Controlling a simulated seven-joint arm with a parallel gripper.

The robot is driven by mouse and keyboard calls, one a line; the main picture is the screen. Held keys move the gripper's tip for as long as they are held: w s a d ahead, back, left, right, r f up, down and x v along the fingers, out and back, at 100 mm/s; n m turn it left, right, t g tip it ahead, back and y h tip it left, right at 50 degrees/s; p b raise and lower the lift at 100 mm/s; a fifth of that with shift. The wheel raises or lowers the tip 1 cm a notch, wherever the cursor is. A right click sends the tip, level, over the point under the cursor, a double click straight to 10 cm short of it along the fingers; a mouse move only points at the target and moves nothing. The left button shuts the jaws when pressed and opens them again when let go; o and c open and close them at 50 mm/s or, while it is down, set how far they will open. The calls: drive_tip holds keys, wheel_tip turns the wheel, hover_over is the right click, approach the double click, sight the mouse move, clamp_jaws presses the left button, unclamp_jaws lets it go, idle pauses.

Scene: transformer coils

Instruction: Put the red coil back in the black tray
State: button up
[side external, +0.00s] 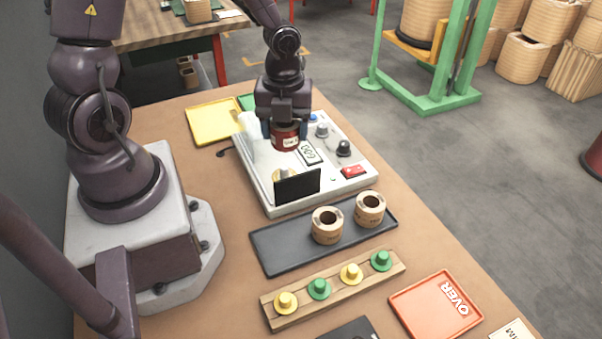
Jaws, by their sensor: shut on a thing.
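The red coil (285,137) is a dark red cylinder with a pale label. My gripper (285,130) points down and is shut on it, one finger on each side. The coil is over the back part of the white test panel; I cannot tell whether it touches the panel. The black tray (277,255) lies on the table in front of the panel. Two tan coils stand upright in it, one near the middle (327,226) and one toward the right (370,209). The left part of the tray is bare.
The white panel (270,205) carries knobs, a meter, a red switch (354,171) and an upright black plate (298,186). A wooden rack (332,297) with green and yellow pegs lies in front of the tray. An orange OVER tray (436,305) and a yellow tray (213,121) also lie on the table.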

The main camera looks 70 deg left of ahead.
drive_tip(key=s+d+f+m, duration=0.1)
drive_tip(key=d+m, duration=0.2)
drive_tip(key=d, duration=0.4)
drive_tip(key=m, duration=0.2)
hover_over(282, 246)
wheel_tip(282, 246, down, 4)
drive_tip(key=r, duration=0.1)
drive_tip(key=shift+f, duration=4)
drive_tip(key=o, duration=1.1)
drive_tip(key=shift+f, duration=0.1)
drive_tip(key=shift+n, duration=0.3)
wheel_tip(282, 246, up, 12)
drive_tip(key=shift+r, duration=0.15)
